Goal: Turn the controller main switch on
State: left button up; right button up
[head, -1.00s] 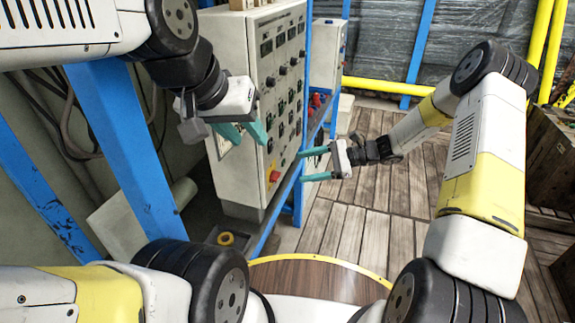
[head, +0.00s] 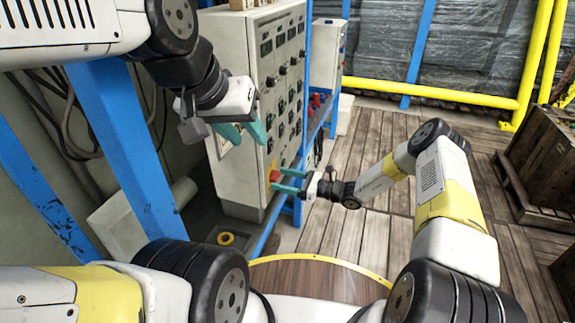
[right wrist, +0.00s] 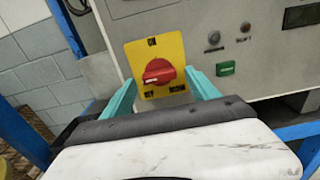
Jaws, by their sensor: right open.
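The main switch (head: 275,176) is a red rotary knob on a yellow plate, low on the front of the grey controller cabinet (head: 238,60). In the right wrist view the red knob (right wrist: 160,72) sits on its yellow plate (right wrist: 143,54), with ON at the top and other labels below. My left gripper (head: 246,136) is open and empty by the cabinet's upper left edge.
Blue frame posts (head: 125,150) stand at the left, close to my left arm. A yellow rail (head: 430,94) runs along the back. Wooden crates (head: 545,150) stand at the right. The plank floor (head: 350,225) between is clear.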

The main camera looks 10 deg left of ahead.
jog(key=shift+w+a, duration=0.1)
jog(key=shift+a, duration=0.45)
jog(key=shift+c, duration=0.4)
jog(key=c, duration=1.3)
